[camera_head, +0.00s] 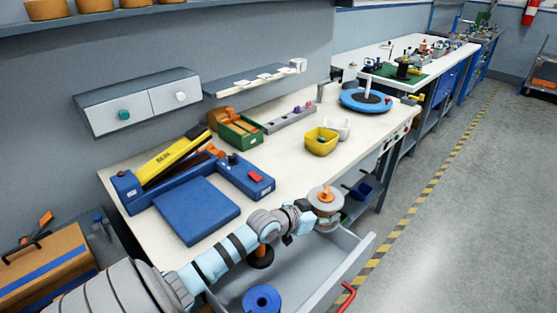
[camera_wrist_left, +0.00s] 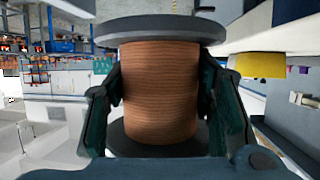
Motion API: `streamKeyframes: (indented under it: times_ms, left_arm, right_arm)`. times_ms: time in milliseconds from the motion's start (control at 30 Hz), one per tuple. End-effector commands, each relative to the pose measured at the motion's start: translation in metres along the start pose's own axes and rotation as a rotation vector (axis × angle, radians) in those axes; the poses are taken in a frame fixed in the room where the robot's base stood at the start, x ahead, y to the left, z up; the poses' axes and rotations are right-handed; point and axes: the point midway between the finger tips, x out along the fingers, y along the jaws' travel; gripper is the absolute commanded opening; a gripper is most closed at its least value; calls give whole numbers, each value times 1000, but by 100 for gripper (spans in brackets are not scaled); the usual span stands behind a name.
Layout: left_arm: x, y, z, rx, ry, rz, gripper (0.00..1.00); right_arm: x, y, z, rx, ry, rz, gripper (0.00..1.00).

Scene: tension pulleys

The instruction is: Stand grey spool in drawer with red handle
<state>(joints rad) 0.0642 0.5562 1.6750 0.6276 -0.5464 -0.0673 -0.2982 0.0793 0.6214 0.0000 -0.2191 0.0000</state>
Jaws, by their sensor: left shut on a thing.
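A grey spool (camera_head: 325,199) wound with copper-coloured wire is in my left gripper (camera_head: 308,212), near the far right corner of the drawer in the head view. The wrist view shows the spool (camera_wrist_left: 160,85) large, with dark grey flanges at top and bottom. My left fingers (camera_wrist_left: 160,105) are shut on its wound middle, one on each side. The drawer (camera_head: 350,258) is pulled open and has a red handle (camera_head: 346,297) on its front. A blue spool (camera_head: 262,299) and a dark spool with an orange core (camera_head: 261,257) stand in it. My right gripper is out of view.
The worktop (camera_head: 285,176) holds a blue machine (camera_head: 197,211), a green box (camera_head: 239,130), a yellow bin (camera_head: 321,142) and a blue turntable (camera_head: 365,101). The drawer's right part looks bare. A brown case (camera_head: 48,262) stands at left.

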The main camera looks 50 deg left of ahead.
Motion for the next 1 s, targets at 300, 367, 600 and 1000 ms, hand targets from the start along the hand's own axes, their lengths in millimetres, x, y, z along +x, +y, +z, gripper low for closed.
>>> streamKeyframes:
  times_ms: [300, 367, 600, 1000]
  left_arm:
    - [37, -12, 35, -44, 3, -107, 0]
    - [44, -12, 53, -44, 2, -108, 0]
    - [75, -12, 129, -42, 3, -108, 0]
    - [80, -36, 146, -37, 6, -108, 0]
  right_arm:
    - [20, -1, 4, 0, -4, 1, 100]
    - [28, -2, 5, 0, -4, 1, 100]
    - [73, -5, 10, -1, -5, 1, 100]
    - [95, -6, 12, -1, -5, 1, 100]
